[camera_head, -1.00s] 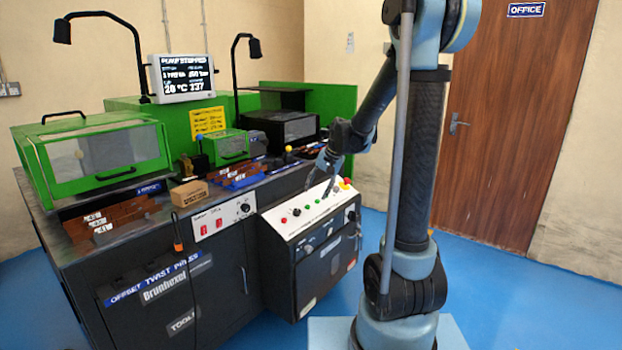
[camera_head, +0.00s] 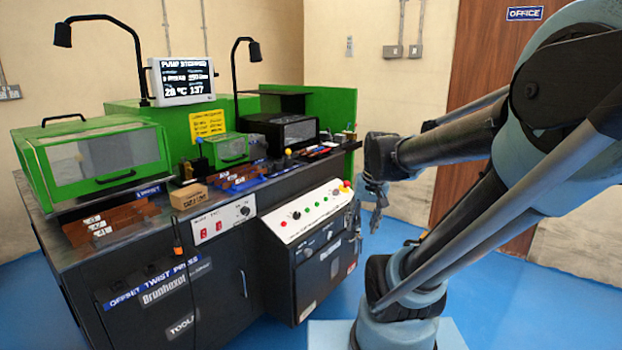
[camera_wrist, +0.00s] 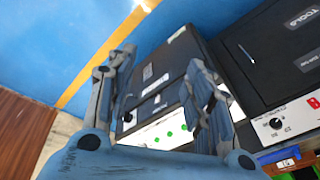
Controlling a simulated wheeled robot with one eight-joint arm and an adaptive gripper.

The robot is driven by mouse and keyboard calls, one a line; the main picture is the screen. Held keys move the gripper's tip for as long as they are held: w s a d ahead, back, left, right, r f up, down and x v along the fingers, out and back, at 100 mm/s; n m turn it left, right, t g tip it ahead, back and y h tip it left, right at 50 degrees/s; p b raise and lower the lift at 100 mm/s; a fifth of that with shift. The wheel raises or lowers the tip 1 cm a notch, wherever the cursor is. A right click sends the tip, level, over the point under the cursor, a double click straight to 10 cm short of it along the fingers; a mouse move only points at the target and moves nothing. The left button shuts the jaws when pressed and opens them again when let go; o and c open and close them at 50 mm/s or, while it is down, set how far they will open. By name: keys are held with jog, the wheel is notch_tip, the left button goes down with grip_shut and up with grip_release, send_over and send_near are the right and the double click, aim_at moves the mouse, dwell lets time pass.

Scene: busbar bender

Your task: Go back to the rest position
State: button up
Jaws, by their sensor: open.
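My gripper (camera_head: 375,210) hangs in free air to the right of the busbar machine (camera_head: 236,270), fingers pointing down. In the wrist view my gripper (camera_wrist: 163,85) shows its two fingers spread apart with nothing between them. The white control panel (camera_head: 307,212) with its coloured buttons lies to the left of my gripper and looks apart from it. It also shows behind the fingers in the wrist view (camera_wrist: 152,134).
A green-framed clear guard (camera_head: 105,160), a screen (camera_head: 184,80) and two black lamps stand on the machine. A small cardboard box (camera_head: 188,197) lies on its top. A brown door (camera_head: 485,45) is behind my arm. Blue floor (camera_head: 560,315) is clear at right.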

jog(key=s+d+f+n+h, duration=0.1)
jog(key=s+d+f, duration=0.3)
jog(key=s, duration=0.6)
jog(key=shift+f, duration=0.6)
jog(key=shift+w+f, duration=0.2)
jog(key=shift+w, duration=0.25)
